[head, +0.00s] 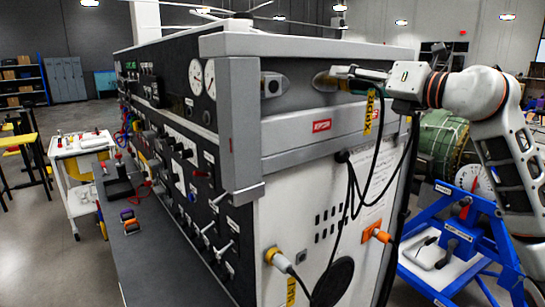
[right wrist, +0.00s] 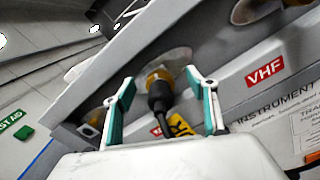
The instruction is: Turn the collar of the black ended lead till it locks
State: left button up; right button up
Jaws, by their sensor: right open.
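The black ended lead (right wrist: 160,97) sits at a round socket plate (right wrist: 177,62) on the grey panel in the right wrist view. Its brass-coloured collar (right wrist: 158,76) is against the plate, with the black body behind it. A yellow tag (right wrist: 178,124) hangs by its cable; the tag also shows in the head view (head: 369,113). My right gripper (right wrist: 160,80) is open, one finger on each side of the connector, with visible gaps. In the head view my right gripper (head: 358,73) hides most of the connector. My left gripper is not in view.
An empty-looking socket (head: 273,85) is left of the connector. Lower on the cabinet are a white ended lead (head: 279,261) and an orange plug (head: 377,233). Black cables hang down the end face. A blue stand (head: 455,240) is at right.

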aim_at(368, 83)
jog(key=shift+b+v, duration=1)
jog(key=shift+v, duration=1.55)
